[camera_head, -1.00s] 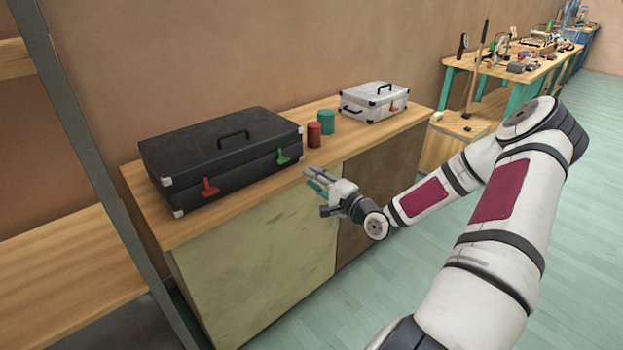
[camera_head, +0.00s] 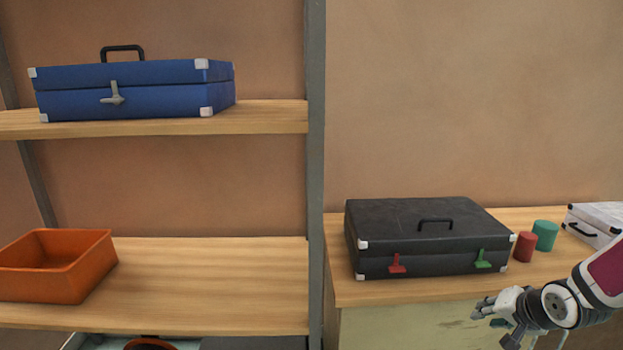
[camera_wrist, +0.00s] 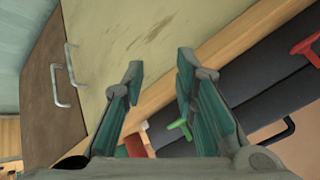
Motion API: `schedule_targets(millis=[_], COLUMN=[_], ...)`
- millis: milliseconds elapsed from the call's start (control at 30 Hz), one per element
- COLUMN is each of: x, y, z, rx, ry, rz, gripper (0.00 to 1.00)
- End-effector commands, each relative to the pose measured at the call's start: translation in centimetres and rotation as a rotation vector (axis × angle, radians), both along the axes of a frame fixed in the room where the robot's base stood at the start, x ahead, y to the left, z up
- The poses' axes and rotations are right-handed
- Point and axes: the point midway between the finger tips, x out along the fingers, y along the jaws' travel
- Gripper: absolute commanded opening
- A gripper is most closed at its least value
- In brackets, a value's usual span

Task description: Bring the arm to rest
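My gripper (camera_head: 492,318) is at the lower right of the head view, in front of the cabinet and below its top edge. In the wrist view its two fingers (camera_wrist: 160,90) stand apart with nothing between them. The cabinet's pale front shows beyond the fingertips. The black case (camera_head: 430,240) lies closed on the cabinet top (camera_head: 400,291), with a red latch (camera_head: 397,264) and a green latch (camera_head: 483,259). The green latch also shows behind the fingers in the wrist view (camera_wrist: 180,129). The gripper appears to touch nothing.
A red cylinder (camera_head: 524,247), a green cylinder (camera_head: 545,235) and a white case (camera_head: 598,222) stand right of the black case. At left, shelves hold a blue case (camera_head: 140,88) and an orange bin (camera_head: 58,265). A grey post (camera_head: 315,170) stands between shelves and cabinet.

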Motion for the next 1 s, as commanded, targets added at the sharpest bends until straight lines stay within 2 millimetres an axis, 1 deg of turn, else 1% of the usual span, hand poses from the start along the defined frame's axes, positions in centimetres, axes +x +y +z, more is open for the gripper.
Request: schedule_targets(millis=[33,167,267,400,467,567,600,667,800,900,1000], x=[-0.6,-3.1,-5.3,-8.8,-10.5,-13.5,-14.8,-16.9,-21.8,-25.1,-27.8], y=[0.6,1.6,2.7,4.7,5.7,7.6,8.4,9.7,12.9,14.9,16.4], z=[1.4,4.2,6.6,10.2,11.7,14.0,14.7,15.8,17.8,18.6,19.1], rx=[-0.069,-0.209,-0.297,-0.389,-0.415,-0.443,-0.449,-0.45,-0.429,-0.4,-0.37], ry=[0.044,0.165,0.247,0.345,0.381,0.435,0.453,0.479,0.526,0.55,0.564], rz=[0.029,0.075,0.106,0.147,0.164,0.197,0.213,0.24,0.321,0.389,0.455], gripper=[0.27,0.27,0.27,0.27,0.27,0.27,0.27,0.27,0.27,0.27,0.27])
